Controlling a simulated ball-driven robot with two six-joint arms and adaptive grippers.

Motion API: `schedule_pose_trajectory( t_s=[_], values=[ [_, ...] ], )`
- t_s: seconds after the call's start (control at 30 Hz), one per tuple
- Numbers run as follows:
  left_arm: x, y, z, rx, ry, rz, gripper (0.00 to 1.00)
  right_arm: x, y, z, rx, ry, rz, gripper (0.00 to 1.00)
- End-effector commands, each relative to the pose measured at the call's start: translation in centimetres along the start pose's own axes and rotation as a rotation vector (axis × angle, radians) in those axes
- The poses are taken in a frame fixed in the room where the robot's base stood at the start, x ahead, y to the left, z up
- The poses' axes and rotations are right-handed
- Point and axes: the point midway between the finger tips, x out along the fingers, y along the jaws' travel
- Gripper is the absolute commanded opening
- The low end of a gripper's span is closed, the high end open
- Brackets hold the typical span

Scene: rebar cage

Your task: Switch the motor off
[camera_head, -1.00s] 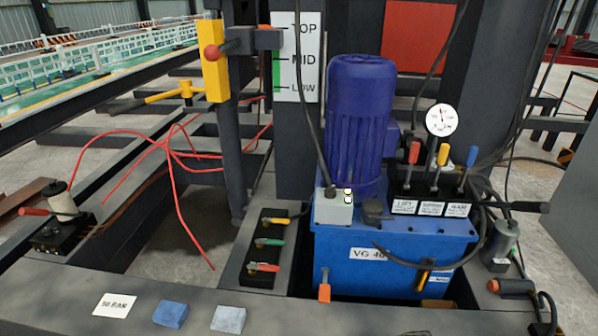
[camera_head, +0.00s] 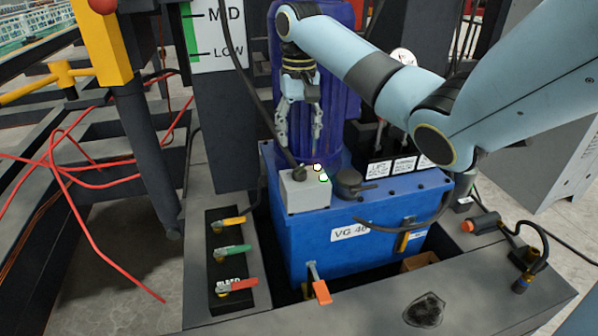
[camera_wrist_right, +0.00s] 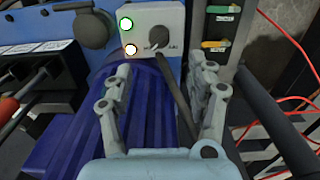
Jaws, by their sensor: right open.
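The motor is a ribbed dark-blue cylinder (camera_head: 345,110) on a blue tank (camera_head: 345,240); it also shows in the wrist view (camera_wrist_right: 75,135). A light-grey switch box (camera_head: 305,198) sits at the tank's near left corner. In the wrist view the box (camera_wrist_right: 170,18) has a dark round knob (camera_wrist_right: 159,38), a green-rimmed lamp (camera_wrist_right: 126,23) and an orange-rimmed lamp (camera_wrist_right: 130,49), both bright. The knob's lettering is too small to read. My right gripper (camera_head: 299,143) is open and empty, fingers pointing down above the box, apart from it. My left gripper is out of view.
A black cable runs past the fingers to the box. A black cap (camera_head: 350,182) is right of the box. Coloured valve levers (camera_head: 233,250) stand left of the tank. An orange-handled lever (camera_head: 319,286) is in front. My right arm covers part of the gauge and lever block.

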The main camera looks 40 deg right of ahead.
Motion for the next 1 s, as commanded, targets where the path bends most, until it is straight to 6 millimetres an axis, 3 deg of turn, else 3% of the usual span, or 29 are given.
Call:
schedule_pose_trajectory(
  t_s=[0.13, 0.43, 0.6, 0.9, 1.0],
  values=[
    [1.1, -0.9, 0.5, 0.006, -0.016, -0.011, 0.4, 3.3, 0.0, 0.2, -0.001, -0.007, 0.002, 0.57],
    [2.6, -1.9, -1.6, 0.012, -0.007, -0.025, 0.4, 8.8, 0.1, 0.2, -0.001, -0.006, 0.003, 0.57],
    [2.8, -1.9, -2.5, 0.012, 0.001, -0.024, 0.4, 10.0, 0.1, 0.2, -0.001, -0.004, 0.003, 0.57],
    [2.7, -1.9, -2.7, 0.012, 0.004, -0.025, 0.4, 10.1, 0.0, 0.1, -0.002, -0.002, 0.002, 0.57],
    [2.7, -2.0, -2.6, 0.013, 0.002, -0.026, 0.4, 10.1, 0.0, 0.1, -0.002, -0.002, 0.002, 0.44]
  ],
)
